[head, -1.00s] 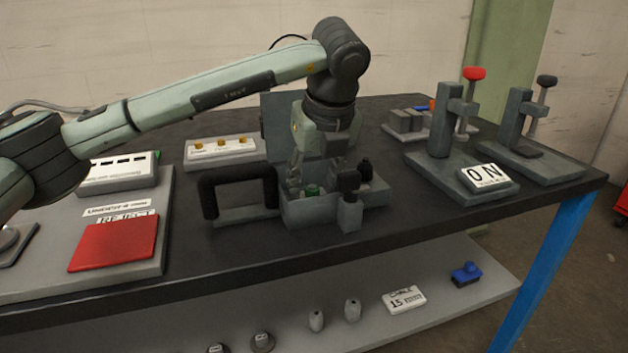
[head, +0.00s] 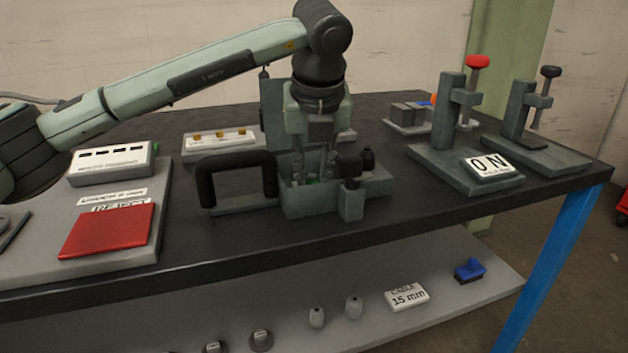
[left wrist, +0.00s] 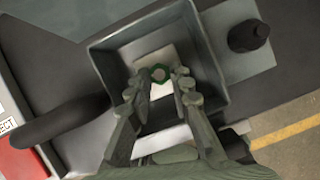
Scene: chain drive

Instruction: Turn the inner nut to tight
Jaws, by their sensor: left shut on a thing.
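The inner nut (left wrist: 160,73) is a small green ring on a pale block inside an open grey box (head: 310,205). In the head view a bit of its green shows low in the box, mostly hidden by the fingers. My left gripper (left wrist: 159,76) reaches down into the box from above, with one fingertip on each side of the nut. It is shut on the nut, though the exact contact is hard to see. My right gripper is in neither view.
A black handle arch (head: 236,172) stands left of the box. A dark knob and post (head: 350,185) stand close at its right. A red REJECT pad (head: 106,231) lies at the left.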

